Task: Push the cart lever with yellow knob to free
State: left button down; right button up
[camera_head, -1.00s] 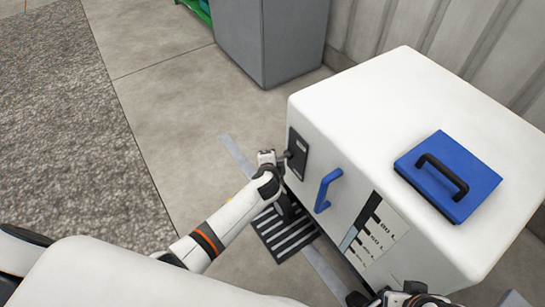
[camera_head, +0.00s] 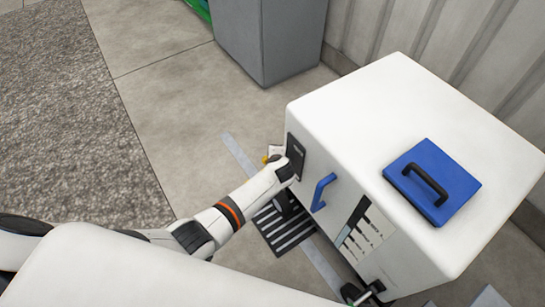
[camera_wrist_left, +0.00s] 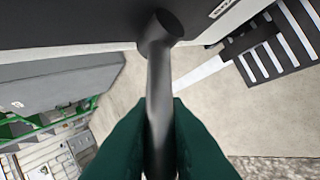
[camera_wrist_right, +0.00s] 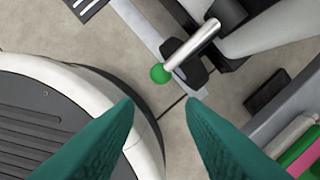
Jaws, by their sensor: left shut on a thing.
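The white cart (camera_head: 335,120) stands right of centre in the head view, with a dark lever panel (camera_head: 296,156) on its front face. The yellow knob (camera_head: 265,159) shows as a small patch beside my left wrist, close to that panel. My left gripper (camera_wrist_left: 160,125) is shut on the dark lever shaft (camera_wrist_left: 158,75), which runs up to a round dark end at the cart. The fingers hide the lower shaft and the knob in this view.
A blue handle (camera_head: 322,191) sits on the cart's front, and a blue case (camera_head: 440,170) lies on top. A black striped grate (camera_head: 285,230) is on the floor by the cart. A grey cabinet (camera_head: 270,40) stands behind.

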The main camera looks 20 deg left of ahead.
pick_arm(q)
jog(key=shift+s+a+g+y, duration=0.1)
jog(key=shift+a+g+y, duration=0.25)
jog(key=shift+a, duration=0.25)
pick_arm(e)
jog(key=shift+s+d+f, duration=0.1)
jog(key=shift+s+f, duration=0.55)
jog(key=shift+f, duration=0.15)
pick_arm(q)
jog(key=c, duration=1.4)
grip_release()
jog(key=shift+a+r, duration=0.1)
jog(key=shift+c, duration=0.2)
jog(key=shift+s+r, duration=0.1)
pick_arm(e)
jog(key=shift+r, duration=0.1)
jog(key=shift+s, duration=0.1)
pick_arm(q)
jog(key=shift+d+r+p, duration=0.1)
jog(key=shift+d+p, duration=0.1)
jog(key=shift+p, duration=0.1)
